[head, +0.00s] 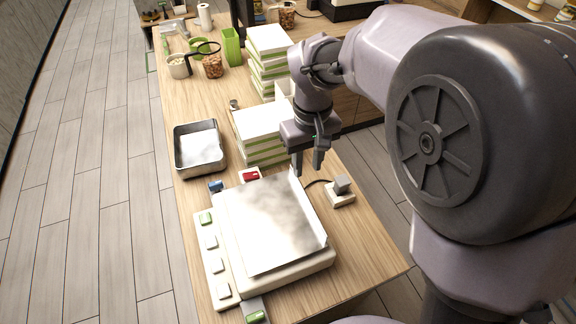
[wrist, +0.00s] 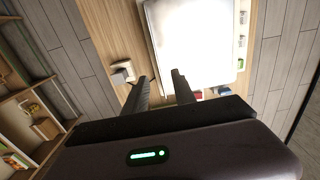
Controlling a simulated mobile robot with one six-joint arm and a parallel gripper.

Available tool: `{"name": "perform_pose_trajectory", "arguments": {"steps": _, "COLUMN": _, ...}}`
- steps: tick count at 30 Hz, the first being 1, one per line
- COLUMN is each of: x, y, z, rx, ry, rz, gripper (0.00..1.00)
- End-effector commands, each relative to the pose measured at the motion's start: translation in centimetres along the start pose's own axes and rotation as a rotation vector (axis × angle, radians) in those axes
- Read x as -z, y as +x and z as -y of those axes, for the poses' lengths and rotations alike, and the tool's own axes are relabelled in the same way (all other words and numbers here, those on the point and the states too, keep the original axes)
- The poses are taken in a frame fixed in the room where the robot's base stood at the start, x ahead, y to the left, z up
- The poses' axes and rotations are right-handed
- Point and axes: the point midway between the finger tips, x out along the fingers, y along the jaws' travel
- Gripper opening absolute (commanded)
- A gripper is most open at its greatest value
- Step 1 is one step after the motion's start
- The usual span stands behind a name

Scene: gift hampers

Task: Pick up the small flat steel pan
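A flat steel pan (head: 272,224) with a low raised edge lies on a white weighing scale (head: 290,279) near the front of the wooden counter. In the wrist view the pan (wrist: 192,35) shows as a bright, washed-out sheet beyond the fingers. A deeper steel tray (head: 177,159) stands on the counter at the left.
Stacked white-and-green boxes (head: 262,137) stand close behind my gripper. A small block on a white base (head: 341,190) with a cable is at the right. A button panel (head: 213,263) runs along the scale's left side. Jars and green containers (head: 231,47) stand farther back.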

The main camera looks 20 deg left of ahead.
Motion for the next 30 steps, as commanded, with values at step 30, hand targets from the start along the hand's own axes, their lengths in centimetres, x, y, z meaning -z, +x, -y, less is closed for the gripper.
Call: {"name": "perform_pose_trajectory", "arguments": {"steps": 30, "x": -0.2, "y": 15.1, "z": -0.9, "rx": 0.001, "ry": 0.004, "rz": 0.0, "gripper": 0.18}}
